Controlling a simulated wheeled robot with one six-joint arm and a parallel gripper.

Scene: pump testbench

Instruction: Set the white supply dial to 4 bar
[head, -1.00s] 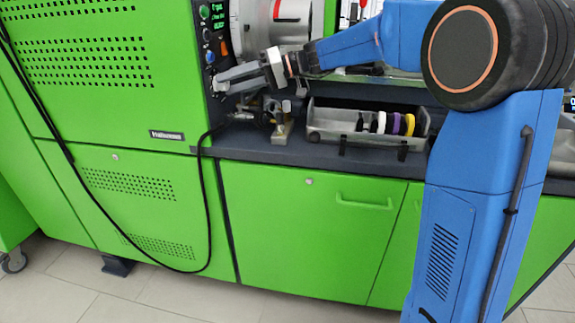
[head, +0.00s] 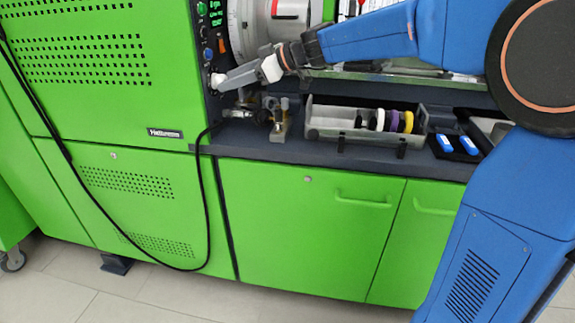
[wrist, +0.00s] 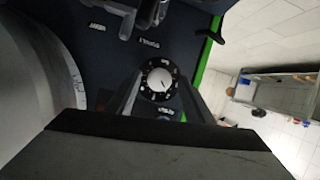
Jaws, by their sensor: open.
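The white supply dial (wrist: 160,80) is a round white knob in a black ring with white marks, on the dark control panel. Its short dark pointer line shows, but the pressure value is too small to read. My gripper (wrist: 158,98) is open, with one finger to each side of the dial in the wrist view. The fingers look apart from the knob; I cannot tell how deep they reach around it.
Other knobs (head: 208,54) and a green display (head: 215,8) sit above on the panel. A large round machine part (wrist: 35,85) is close beside the gripper. A bench below holds a fitting (head: 279,118) and a tray (head: 325,120) of coloured discs.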

